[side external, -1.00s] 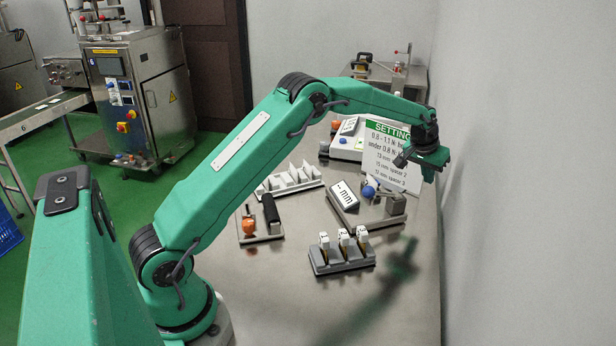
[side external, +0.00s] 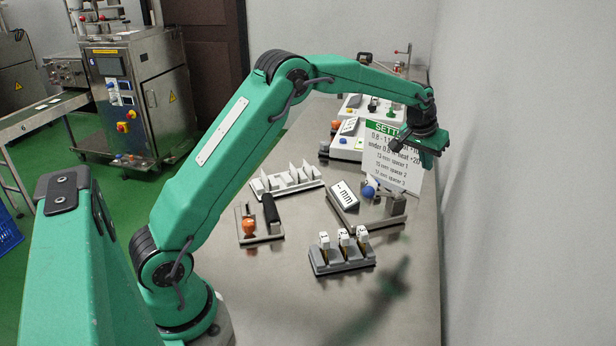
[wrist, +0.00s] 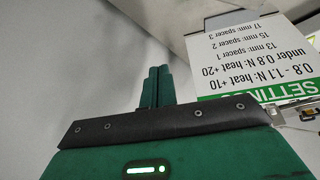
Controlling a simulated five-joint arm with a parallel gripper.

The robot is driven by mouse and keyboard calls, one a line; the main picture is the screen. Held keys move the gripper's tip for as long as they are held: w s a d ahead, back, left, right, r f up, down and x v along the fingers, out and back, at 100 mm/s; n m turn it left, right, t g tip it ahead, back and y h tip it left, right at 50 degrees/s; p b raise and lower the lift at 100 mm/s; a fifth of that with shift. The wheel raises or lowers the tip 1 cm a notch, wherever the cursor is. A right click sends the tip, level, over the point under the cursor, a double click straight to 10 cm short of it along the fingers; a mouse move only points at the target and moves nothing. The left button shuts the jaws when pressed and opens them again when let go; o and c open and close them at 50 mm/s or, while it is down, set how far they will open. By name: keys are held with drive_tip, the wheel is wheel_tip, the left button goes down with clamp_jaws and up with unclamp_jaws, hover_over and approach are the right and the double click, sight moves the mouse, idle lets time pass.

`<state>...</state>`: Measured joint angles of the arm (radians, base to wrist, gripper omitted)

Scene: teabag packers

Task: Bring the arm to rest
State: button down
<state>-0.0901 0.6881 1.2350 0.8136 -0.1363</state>
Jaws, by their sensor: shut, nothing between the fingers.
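My gripper (side external: 428,158) is at the end of my green arm, raised above the right part of the steel table (side external: 300,290). In the wrist view its two green fingers (wrist: 156,86) stand side by side, shut with nothing between them. In the side view the gripper hangs in front of the settings card (side external: 393,160) or close to it; I cannot tell the gap. The card also shows upside down at the right of the wrist view (wrist: 250,52). The gripper's shadow falls on the bare table front right.
A grey rack with several numbered pieces (side external: 342,254), a gauge with an "mm" display (side external: 344,196), a block with a black handle (side external: 270,214) and a white toothed rack (side external: 286,180) stand on the table. A grey wall (side external: 520,180) rises close at the right. The front of the table is clear.

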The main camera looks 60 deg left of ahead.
drive_tip(key=s+d+r+m, duration=0.1)
drive_tip(key=s+d+r, duration=0.1)
drive_tip(key=s+r, duration=0.65)
drive_tip(key=s+d+r, duration=0.2)
drive_tip(key=s+r, duration=0.3)
drive_tip(key=s, duration=0.7)
drive_tip(key=s+d+f, duration=0.1)
drive_tip(key=s+f, duration=0.1)
drive_tip(key=s, duration=0.8)
drive_tip(key=s+f+m+t, duration=0.1)
drive_tip(key=s+f, duration=0.1)
drive_tip(key=s, duration=0.9)
drive_tip(key=shift+s+d+f+m, duration=0.25)
drive_tip(key=shift+d+m, duration=0.05)
drive_tip(key=shift+d, duration=0.1)
drive_tip(key=shift+w+r, duration=0.1)
